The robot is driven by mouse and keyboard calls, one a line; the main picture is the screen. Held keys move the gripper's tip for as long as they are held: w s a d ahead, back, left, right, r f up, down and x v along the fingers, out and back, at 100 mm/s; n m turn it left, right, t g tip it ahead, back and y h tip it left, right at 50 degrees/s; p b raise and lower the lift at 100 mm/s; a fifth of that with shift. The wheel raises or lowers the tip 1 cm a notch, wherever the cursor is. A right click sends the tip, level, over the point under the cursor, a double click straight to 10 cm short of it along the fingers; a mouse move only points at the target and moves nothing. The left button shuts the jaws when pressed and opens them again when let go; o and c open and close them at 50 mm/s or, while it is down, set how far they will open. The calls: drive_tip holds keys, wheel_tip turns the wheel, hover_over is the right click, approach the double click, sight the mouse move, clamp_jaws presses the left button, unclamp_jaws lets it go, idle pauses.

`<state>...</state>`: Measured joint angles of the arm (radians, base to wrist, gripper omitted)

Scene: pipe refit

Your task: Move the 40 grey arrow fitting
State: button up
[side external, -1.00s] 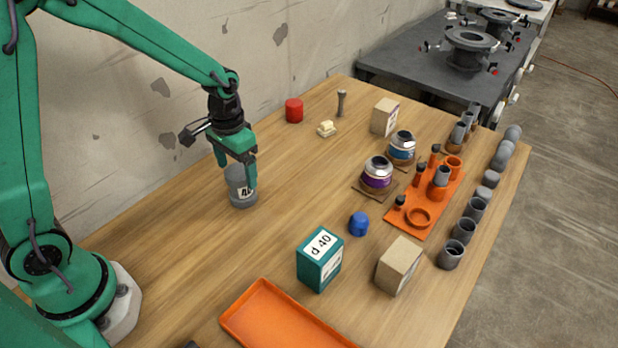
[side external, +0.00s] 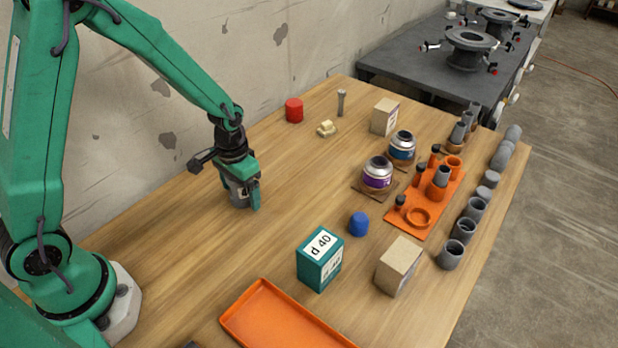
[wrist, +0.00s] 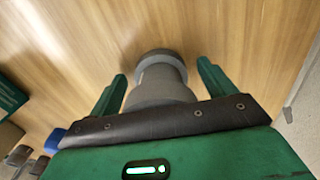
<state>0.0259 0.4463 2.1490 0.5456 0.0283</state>
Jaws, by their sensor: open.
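The grey fitting (side external: 237,193) stands upright on the wooden table at the left, close to the wall. In the side view my gripper (side external: 243,196) is lowered around it and hides most of it, including the marking seen earlier. In the wrist view the fitting (wrist: 160,80) lies between the two green fingers of my gripper (wrist: 163,82). The fingers are open, with a visible gap on each side of the fitting.
A teal box marked d 40 (side external: 320,259), a blue cap (side external: 359,224) and an orange tray (side external: 282,322) are toward the front. An orange rack (side external: 405,229) and two cans (side external: 377,173) stand to the right. A red cylinder (side external: 294,110) is behind, near the wall. The table around the fitting is clear.

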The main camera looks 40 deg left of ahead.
sight(297, 156)
drive_tip(key=shift+c, duration=0.2)
drive_tip(key=c, duration=1.1)
drive_tip(key=shift+w, duration=0.25)
drive_tip(key=shift+w, duration=9.8)
drive_tip(key=o, duration=1.1)
